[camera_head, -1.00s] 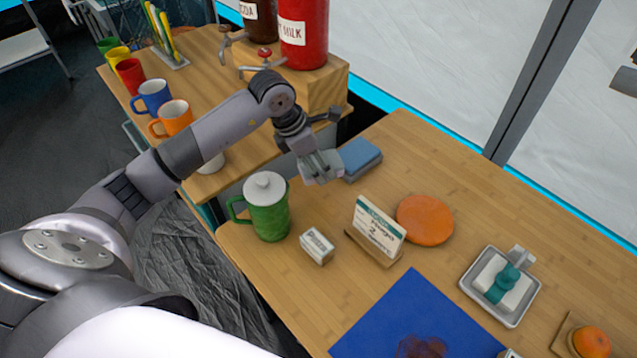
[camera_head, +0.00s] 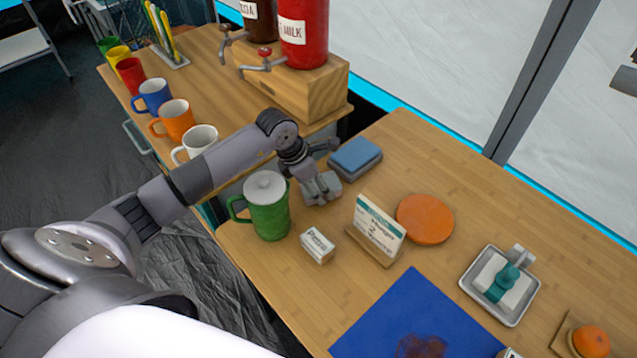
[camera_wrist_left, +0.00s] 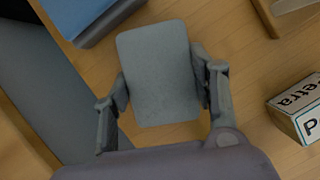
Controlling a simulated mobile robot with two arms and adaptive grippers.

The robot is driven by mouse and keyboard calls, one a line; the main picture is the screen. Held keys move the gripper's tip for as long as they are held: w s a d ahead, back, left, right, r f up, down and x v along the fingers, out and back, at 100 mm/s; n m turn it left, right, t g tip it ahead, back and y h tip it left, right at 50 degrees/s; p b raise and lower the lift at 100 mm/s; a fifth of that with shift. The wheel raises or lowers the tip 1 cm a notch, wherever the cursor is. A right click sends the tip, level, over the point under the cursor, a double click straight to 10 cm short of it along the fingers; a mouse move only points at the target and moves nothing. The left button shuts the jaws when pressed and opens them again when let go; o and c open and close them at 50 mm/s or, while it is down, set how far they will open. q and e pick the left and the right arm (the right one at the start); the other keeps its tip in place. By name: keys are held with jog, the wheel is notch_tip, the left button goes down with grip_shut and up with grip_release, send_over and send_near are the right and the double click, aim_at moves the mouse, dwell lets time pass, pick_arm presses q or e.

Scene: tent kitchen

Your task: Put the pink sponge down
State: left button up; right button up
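My left gripper (camera_head: 322,188) is over the near table, between the green lidded jug (camera_head: 267,207) and the blue sponge-like block (camera_head: 356,153). In the left wrist view, a grey rounded slab (camera_wrist_left: 160,72), looking like a sponge, sits between the two fingers, which press against its sides. Nothing pink shows in either view; the slab looks grey. I cannot tell whether the slab touches the table. The blue block also shows at the top left of the left wrist view (camera_wrist_left: 80,12), apart from the slab. My right gripper is not in view.
A small labelled box (camera_head: 317,246), a sign on a stand (camera_head: 379,231) and an orange disc (camera_head: 425,219) stand close to the right. A blue mat (camera_head: 405,310) and a tray (camera_head: 467,282) lie farther off. Mugs and drink dispensers occupy the other table (camera_head: 205,70).

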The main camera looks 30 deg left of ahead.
pick_arm(q)
jog(key=o, duration=0.5)
jog(key=shift+r, duration=0.15)
jog(key=shift+a+r, duration=0.15)
jog(key=shift+r, duration=0.2)
jog(key=v, duration=1.1)
jog(key=shift+s+r, duration=0.1)
